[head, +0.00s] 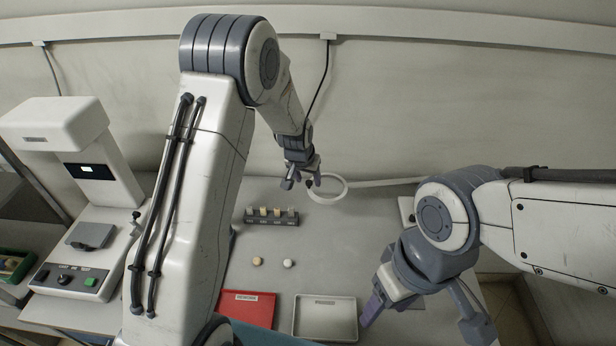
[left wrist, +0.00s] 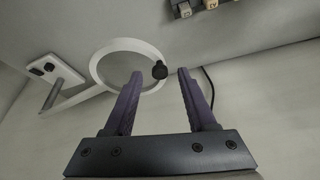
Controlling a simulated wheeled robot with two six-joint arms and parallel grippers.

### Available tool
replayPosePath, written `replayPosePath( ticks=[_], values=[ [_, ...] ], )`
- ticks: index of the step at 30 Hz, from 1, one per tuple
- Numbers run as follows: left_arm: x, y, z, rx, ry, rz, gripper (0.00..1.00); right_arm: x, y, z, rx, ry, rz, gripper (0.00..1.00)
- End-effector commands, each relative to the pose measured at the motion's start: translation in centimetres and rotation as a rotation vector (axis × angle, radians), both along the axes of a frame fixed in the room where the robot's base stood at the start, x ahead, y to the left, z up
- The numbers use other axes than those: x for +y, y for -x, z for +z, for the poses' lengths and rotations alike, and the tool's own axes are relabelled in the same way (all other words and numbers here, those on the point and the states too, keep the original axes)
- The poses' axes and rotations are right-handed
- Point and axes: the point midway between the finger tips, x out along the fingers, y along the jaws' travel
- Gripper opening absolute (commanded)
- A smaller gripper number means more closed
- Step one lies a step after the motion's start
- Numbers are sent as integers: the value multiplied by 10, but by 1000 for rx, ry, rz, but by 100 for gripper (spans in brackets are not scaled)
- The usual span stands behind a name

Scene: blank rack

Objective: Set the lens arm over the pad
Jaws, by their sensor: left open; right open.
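The lens arm has a white ring (head: 328,187) at the end of a thin white bar (head: 385,182) that runs right to a pale base. In the left wrist view the ring (left wrist: 98,72) has a dark round knob (left wrist: 159,70) on its rim. My left gripper (head: 302,184) is open at the ring's left side; in its wrist view the knob shows between the purple fingertips (left wrist: 160,74), and contact cannot be told. A flat red piece with a label (head: 247,308) lies at the table's front; whether it is the pad is unclear. My right gripper (head: 373,308) is open, partly hidden, at the front right.
A dark rack (head: 272,221) holds several small blanks. A tan disc (head: 257,261) and a white disc (head: 289,263) lie in front of it. A white tray (head: 325,338) stands beside the red piece. A white bench device (head: 72,262) stands left. The table's right middle is bare.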

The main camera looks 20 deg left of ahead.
Motion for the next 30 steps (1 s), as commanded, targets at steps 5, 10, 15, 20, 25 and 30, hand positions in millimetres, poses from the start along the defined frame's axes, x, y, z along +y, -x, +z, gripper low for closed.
replayPosePath(
  ticks=[5, 10, 15, 20, 25, 30],
  values=[
    [0, -3, -5, -2, 0, 0, 57, 0, 0, 1, 0, 0, 0, 61],
    [0, -2, -5, -2, 0, 0, 57, 0, 0, 1, 0, 0, 0, 61],
    [0, -2, -5, -1, 0, 0, 0, 0, 0, 1, 0, 0, 0, 61],
    [0, -2, -5, -1, 0, 0, 0, 0, 0, 1, 0, 0, 0, 61],
    [0, -2, -5, -1, 0, 0, 0, 0, 0, 1, 0, 0, 0, 61],
    [0, -2, -5, -1, 0, 0, 0, 0, 0, 1, 0, 0, 0, 61]
  ],
)
